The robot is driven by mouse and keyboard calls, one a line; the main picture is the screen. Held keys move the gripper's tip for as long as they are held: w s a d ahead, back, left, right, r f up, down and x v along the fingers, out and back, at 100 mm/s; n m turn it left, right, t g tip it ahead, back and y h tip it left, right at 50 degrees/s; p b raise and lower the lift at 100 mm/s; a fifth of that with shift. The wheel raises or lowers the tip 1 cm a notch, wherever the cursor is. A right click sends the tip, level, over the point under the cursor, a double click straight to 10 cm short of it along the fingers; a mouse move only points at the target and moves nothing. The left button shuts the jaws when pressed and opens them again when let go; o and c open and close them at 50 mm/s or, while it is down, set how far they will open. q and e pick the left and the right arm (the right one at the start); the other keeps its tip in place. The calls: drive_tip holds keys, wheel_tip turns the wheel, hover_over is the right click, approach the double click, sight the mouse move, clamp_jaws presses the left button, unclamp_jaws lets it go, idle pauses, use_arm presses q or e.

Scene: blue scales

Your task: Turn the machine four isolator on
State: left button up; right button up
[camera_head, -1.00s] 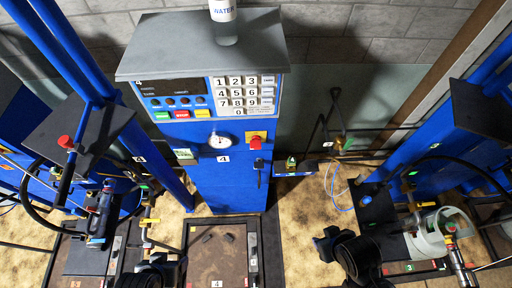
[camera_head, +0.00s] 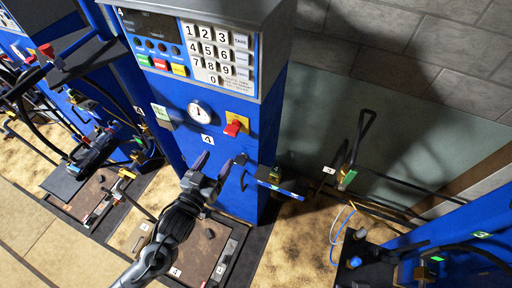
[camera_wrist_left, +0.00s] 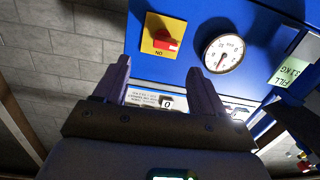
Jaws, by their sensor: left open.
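The machine four isolator is a red knob (camera_head: 236,127) on a yellow plate on the front of the blue machine, right of the round gauge. In the left wrist view the red knob (camera_wrist_left: 166,41) is at the upper middle, with upside-down lettering that appears to read ON on its plate. I cannot tell the switch state. My left gripper (camera_head: 220,166) is in front of the machine, below the knob and gauge, with its fingers apart and empty. In the left wrist view the gripper (camera_wrist_left: 156,68) points at the panel, apart from the knob. My right gripper is not seen.
The gauge (camera_head: 199,113) is left of the knob, and a white label 4 (camera_head: 207,140) is below it. A keypad (camera_head: 217,53) with coloured buttons is above. A black handle with a blue bracket (camera_head: 275,184) juts out at the lower right. Other machines stand left and right.

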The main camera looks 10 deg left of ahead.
sight(229, 134)
use_arm(q)
drive_tip(key=shift+m+t, duration=0.3)
drive_tip(key=shift+m, duration=0.1)
drive_tip(key=w, duration=0.8)
drive_tip(key=w+d, duration=0.1)
drive_tip(key=w, duration=0.3)
drive_tip(key=shift+w+b, duration=0.2)
drive_tip(key=shift+b, duration=0.2)
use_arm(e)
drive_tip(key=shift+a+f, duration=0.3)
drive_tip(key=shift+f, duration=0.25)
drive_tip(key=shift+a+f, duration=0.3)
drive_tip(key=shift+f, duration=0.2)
use_arm(q)
drive_tip(key=shift+c, duration=0.3)
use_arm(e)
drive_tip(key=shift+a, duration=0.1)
use_arm(q)
drive_tip(key=c, duration=0.9)
